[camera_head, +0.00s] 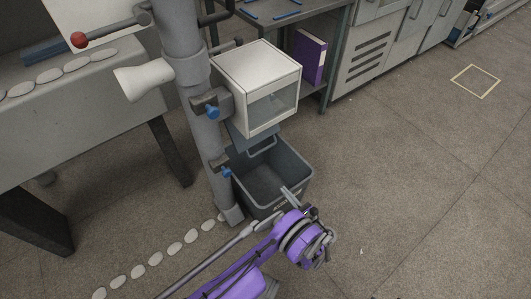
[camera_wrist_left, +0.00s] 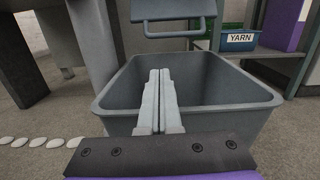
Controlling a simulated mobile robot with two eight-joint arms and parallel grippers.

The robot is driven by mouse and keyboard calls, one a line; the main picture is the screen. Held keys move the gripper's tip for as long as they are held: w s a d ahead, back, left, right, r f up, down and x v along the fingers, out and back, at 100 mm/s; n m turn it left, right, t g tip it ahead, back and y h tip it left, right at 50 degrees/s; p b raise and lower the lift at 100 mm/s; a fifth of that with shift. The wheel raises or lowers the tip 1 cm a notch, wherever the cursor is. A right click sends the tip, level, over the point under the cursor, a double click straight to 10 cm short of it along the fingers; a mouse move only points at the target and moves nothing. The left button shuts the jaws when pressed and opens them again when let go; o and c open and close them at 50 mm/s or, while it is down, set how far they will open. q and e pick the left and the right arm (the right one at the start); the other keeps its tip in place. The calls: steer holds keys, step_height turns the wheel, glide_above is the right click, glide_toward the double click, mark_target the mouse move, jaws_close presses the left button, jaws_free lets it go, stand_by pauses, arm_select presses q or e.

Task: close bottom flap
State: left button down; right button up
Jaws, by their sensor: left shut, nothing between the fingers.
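The bottom flap (camera_head: 238,136) is a grey panel hanging down below the white box (camera_head: 262,72) on the post. It has a loop handle at its lower edge. In the left wrist view the flap (camera_wrist_left: 172,8) shows at the top, cut off by the frame, with its handle just below. My left gripper (camera_head: 290,195) is shut and empty, at the near rim of the grey bin, lower than the flap and apart from it. Its closed fingers (camera_wrist_left: 158,82) point toward the flap over the bin. My right gripper is not in view.
The open grey bin (camera_head: 294,165) stands on the floor below the flap. The grey post (camera_head: 191,100) with blue-knobbed clamps rises on its left. A shelf with a purple binder (camera_head: 309,57) is behind. The floor to the right is clear.

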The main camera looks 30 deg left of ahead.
arm_select(q)
steer(key=x, duration=1.9)
steer(key=shift+w+a+t, duration=0.2)
steer(key=shift+t, duration=0.1)
steer(key=shift+d+r, duration=0.1)
steer(key=s+d+r+g+h+p, duration=0.2)
steer(key=d+r+h+p, duration=0.2)
steer(key=r, duration=0.7)
steer(key=s+d+r+g+h+p, duration=0.2)
steer(key=d+r+h+p, duration=0.3)
steer(key=r, duration=0.6)
steer(key=d+p, duration=0.1)
steer(key=p, duration=0.1)
steer(key=shift+s+d+r+p, duration=0.25)
steer(key=shift+d+p, duration=0.05)
